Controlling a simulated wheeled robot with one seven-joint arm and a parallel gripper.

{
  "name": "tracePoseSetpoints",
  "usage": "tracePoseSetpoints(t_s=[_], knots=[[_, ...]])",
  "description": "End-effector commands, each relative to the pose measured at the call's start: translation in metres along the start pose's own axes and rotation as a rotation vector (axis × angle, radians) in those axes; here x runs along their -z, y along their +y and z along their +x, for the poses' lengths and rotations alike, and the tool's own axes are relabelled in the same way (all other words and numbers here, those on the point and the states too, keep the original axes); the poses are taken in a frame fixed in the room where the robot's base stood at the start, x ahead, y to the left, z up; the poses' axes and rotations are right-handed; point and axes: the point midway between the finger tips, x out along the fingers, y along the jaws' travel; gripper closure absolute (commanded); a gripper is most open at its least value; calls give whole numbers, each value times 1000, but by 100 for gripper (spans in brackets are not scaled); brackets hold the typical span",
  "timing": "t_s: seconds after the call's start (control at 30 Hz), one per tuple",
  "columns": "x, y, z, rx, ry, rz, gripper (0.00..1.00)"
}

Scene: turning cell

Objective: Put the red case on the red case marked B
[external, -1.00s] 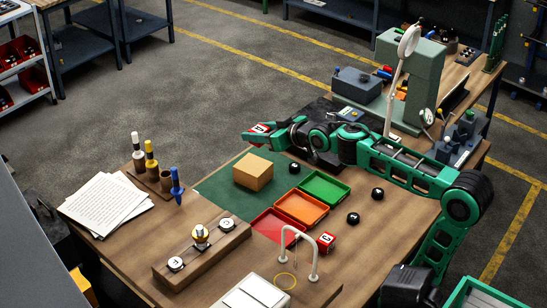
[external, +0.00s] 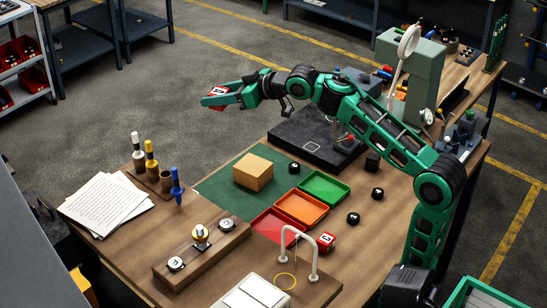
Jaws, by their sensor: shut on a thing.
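My gripper (external: 212,97) is shut on a red case (external: 218,92) with a white label. It holds the case in the air, beyond the far left edge of the table top in the picture. The letter on the held case is too small to read. Another red case (external: 326,242) with a white label stands on the table, right of the red tray and beside the white arch. Its label looks like a B, but I cannot read it surely. My gripper is well away from it, up and to the left.
Red (external: 277,228), orange (external: 301,208) and green (external: 325,187) trays stand in a row. A cardboard-coloured block (external: 253,171) is on the green mat (external: 220,187). A white arch (external: 302,236) stands close to the table case.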

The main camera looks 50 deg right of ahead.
Motion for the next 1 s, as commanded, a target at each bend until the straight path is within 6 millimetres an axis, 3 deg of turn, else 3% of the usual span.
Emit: tracePoseSetpoints(t_s=[0.2,0.4,0.7,1.0], knots=[[17,-87,34,275,4,-108,84],[16,-153,40,506,0,-197,84],[4,-198,34,697,-10,-275,84],[-9,-218,26,810,-20,-322,84]])
